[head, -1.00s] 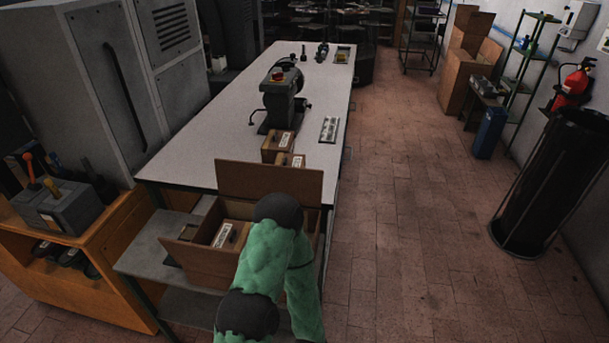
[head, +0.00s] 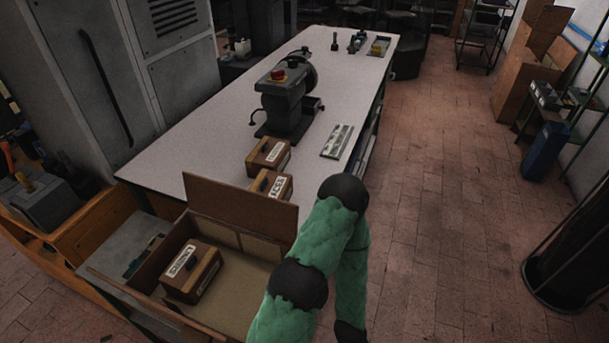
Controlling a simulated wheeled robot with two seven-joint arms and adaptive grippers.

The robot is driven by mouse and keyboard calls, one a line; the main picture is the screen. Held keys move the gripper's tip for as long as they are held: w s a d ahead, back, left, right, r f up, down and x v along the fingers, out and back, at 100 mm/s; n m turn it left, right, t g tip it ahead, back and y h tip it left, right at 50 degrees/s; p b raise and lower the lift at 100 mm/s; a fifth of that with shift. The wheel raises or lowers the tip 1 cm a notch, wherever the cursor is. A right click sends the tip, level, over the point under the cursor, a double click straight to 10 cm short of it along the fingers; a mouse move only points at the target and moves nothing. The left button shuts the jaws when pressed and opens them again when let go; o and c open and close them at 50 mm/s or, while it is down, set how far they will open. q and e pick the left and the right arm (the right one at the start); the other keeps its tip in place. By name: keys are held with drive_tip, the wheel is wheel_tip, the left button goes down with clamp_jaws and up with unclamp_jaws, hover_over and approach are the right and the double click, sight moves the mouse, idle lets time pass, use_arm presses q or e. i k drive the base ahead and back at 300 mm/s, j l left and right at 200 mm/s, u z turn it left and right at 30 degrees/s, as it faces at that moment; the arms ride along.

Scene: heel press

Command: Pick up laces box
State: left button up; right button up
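Three small brown boxes with white labels show in the head view. One box (head: 205,273) lies tilted in the picture inside an open cardboard carton (head: 240,198) at the near end of the table. A second box (head: 272,186) stands on the table just behind the carton's raised flap, partly hidden by it. A third box (head: 267,153) stands right behind that one. The label print is too small to tell surely which is the laces box. A green-sleeved arm of mine crosses the carton's right side. Neither gripper is in view.
A grey press (head: 287,100) with a red knob stands on the long white table (head: 215,140) behind the boxes. A flat pale strip (head: 337,141) lies to its right. Grey cabinets line the left. The floor to the right is open, with a black bin (head: 575,250).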

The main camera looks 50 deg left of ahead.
sight(277, 185)
drive_tip(key=i+u, duration=0.15)
drive_tip(key=i, duration=0.45)
drive_tip(key=i+l+u, duration=0.1)
drive_tip(key=i, duration=0.5)
drive_tip(key=i+l+u, duration=0.15)
drive_tip(key=i, duration=0.45)
drive_tip(key=l+u, duration=0.1)
drive_tip(key=u, duration=2)
